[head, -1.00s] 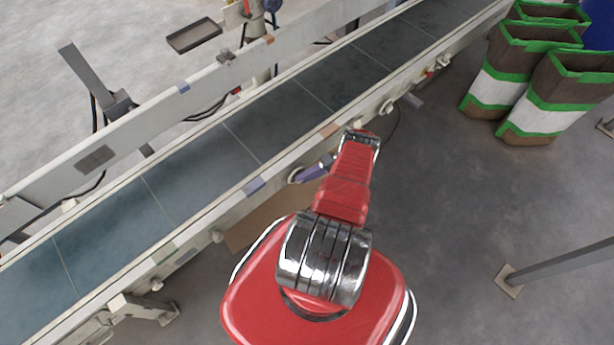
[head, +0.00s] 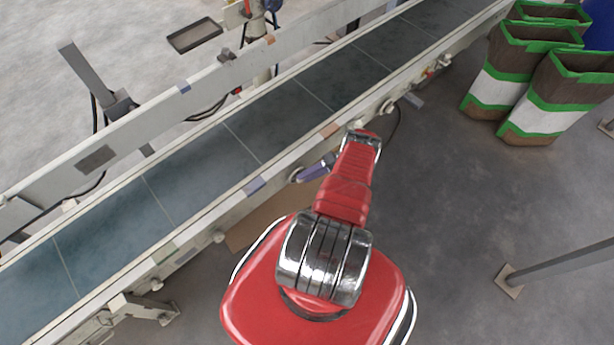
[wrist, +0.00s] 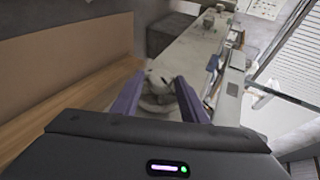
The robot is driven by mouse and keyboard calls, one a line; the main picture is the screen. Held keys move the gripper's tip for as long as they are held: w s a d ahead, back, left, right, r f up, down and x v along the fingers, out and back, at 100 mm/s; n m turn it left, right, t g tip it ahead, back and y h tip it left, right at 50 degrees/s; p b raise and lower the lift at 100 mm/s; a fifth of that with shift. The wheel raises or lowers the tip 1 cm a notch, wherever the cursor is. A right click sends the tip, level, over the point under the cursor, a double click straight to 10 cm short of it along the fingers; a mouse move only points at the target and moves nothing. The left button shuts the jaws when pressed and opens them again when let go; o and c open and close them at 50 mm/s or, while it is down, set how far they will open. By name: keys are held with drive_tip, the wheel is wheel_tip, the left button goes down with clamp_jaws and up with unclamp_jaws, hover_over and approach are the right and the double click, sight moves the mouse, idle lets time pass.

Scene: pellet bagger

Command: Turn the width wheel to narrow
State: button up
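A small pale round wheel (head: 295,176) sits on the near side rail of the conveyor in the head view, partly hidden by my gripper. My gripper (head: 308,174) is at this wheel, its purple fingers pointing left toward the rail. In the wrist view my gripper's two purple fingers (wrist: 158,84) stand apart, with a pale rounded part (wrist: 156,98), seemingly the wheel, between them. I cannot tell whether the fingers press on it. No width marking is readable.
The conveyor belt (head: 200,165) runs diagonally from lower left to upper right. Brown, green and white bags (head: 555,100) stand at the upper right. The floor between is clear.

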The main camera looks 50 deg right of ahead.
drive_tip(key=v, duration=0.6)
drive_tip(key=shift+s+d, duration=0.25)
drive_tip(key=shift+d, duration=0.05)
drive_tip(key=shift+r, duration=0.15)
